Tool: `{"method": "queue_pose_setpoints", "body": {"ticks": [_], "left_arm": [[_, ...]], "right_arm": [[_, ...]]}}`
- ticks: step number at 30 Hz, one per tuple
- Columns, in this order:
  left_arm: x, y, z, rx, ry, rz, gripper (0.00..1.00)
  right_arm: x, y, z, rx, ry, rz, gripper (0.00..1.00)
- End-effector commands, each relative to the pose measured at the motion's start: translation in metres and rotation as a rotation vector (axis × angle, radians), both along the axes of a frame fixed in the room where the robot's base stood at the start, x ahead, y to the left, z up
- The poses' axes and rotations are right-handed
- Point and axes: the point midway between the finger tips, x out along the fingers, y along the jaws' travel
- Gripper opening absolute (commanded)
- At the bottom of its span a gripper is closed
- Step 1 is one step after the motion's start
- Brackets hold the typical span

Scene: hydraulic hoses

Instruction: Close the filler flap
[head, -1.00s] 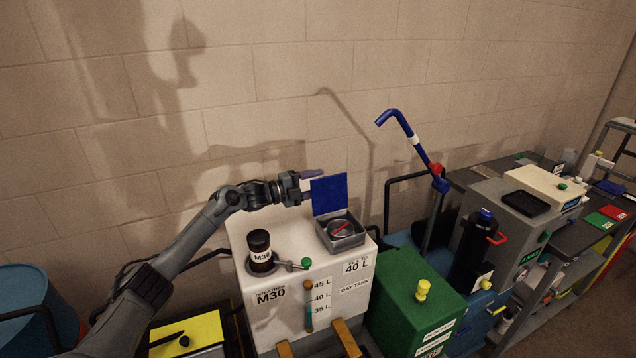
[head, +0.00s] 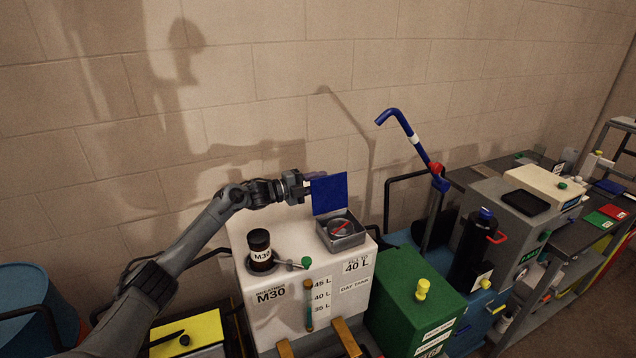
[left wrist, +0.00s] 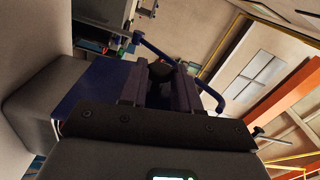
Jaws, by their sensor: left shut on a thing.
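The blue filler flap (head: 329,194) stands upright, open, at the back of the square metal filler box (head: 341,236) on top of the white M30 tank (head: 287,304). A red piece shows inside the filler opening. My left gripper (head: 313,186) comes in from the left at the flap's left edge and is shut on the flap, its fingertips partly hidden by it. In the left wrist view, the dark fingers (left wrist: 160,88) show beside a dark blue panel that looks like the flap (left wrist: 85,95). My right gripper is not in view.
A green tank (head: 415,310) and a blue bent pipe (head: 405,130) stand to the right. The wall is close behind.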

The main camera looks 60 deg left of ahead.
Motion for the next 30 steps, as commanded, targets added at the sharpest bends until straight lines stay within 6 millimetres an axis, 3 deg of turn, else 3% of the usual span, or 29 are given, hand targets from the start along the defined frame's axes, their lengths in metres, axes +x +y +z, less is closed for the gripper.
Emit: {"method": "queue_pose_setpoints", "body": {"ticks": [14, 30], "left_arm": [[-0.002, -0.006, 0.002, 0.065, -0.012, -0.002, 0.0], [-0.009, -0.042, 0.008, 0.433, -0.088, -0.003, 0.0]], "right_arm": [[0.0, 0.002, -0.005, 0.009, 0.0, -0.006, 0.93], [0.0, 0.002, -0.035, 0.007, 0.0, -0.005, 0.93]]}}
